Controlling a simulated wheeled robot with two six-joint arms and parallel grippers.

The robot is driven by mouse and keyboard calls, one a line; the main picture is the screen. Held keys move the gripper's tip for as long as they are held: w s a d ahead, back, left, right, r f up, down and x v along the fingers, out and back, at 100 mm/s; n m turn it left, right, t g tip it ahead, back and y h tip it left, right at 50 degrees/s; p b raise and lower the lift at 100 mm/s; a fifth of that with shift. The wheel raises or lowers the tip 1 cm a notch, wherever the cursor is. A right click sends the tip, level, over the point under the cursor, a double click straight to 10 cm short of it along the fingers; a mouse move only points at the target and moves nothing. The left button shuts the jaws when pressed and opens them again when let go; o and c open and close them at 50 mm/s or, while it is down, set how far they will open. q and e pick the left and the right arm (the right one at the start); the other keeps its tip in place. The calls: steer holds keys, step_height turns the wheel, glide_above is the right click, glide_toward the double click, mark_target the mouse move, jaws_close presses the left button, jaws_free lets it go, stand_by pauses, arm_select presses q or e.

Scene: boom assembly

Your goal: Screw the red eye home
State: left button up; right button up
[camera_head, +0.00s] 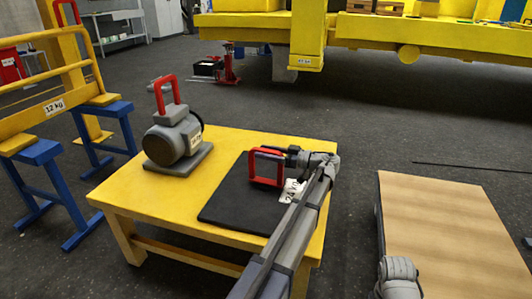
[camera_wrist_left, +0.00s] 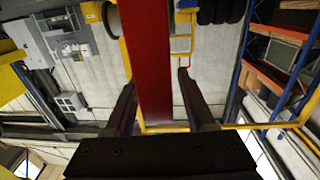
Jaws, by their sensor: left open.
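A red eye (camera_head: 266,183), a squared loop, stands over a flat black slab (camera_head: 235,205) on the yellow table. My left gripper (camera_head: 287,156) is at the loop's upper right side. In the left wrist view the red bar (camera_wrist_left: 148,60) runs between the two fingers of my left gripper (camera_wrist_left: 156,82), which are open with gaps on both sides. The eye's foot is too small to make out. Another red loop (camera_head: 166,93) tops a grey motor (camera_head: 173,137) on the table's left.
The yellow table (camera_head: 140,205) has bare room at its front left. A wooden-topped surface (camera_head: 450,220) stands at the right. Blue trestles (camera_head: 45,160) carrying a yellow railing stand at the left. A large yellow structure (camera_head: 440,50) spans the back right.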

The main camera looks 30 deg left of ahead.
arm_select(q)
jaws_close()
stand_by(0.3)
steer(key=shift+s+t, duration=0.1)
steer(key=shift+t, duration=0.2)
steer(key=m+t, duration=0.2)
steer(key=t, duration=0.1)
steer(key=shift+s+m+t, duration=0.25)
steer(key=shift+m+t, duration=0.15)
steer(key=m+t+h, duration=0.1)
steer(key=m+t, duration=0.1)
steer(key=t, duration=0.2)
steer(key=m+t+h, duration=0.1)
steer(key=m+t, duration=0.2)
steer(key=t, duration=0.1)
steer(key=m+t+h, duration=0.5)
steer(key=h, duration=0.1)
steer(key=shift+w+a+m+t, duration=0.1)
steer(key=shift+w+m+t, duration=0.05)
steer(key=shift+m+t, duration=0.2)
steer(key=shift+w+m+t+h, duration=0.1)
steer(key=shift+m+t+h, duration=0.55)
steer(key=shift+m+h, duration=0.5)
steer(key=shift+w+m+t+h, duration=0.1)
steer(key=shift+m+t+h, duration=0.55)
steer(key=shift+h, duration=0.9)
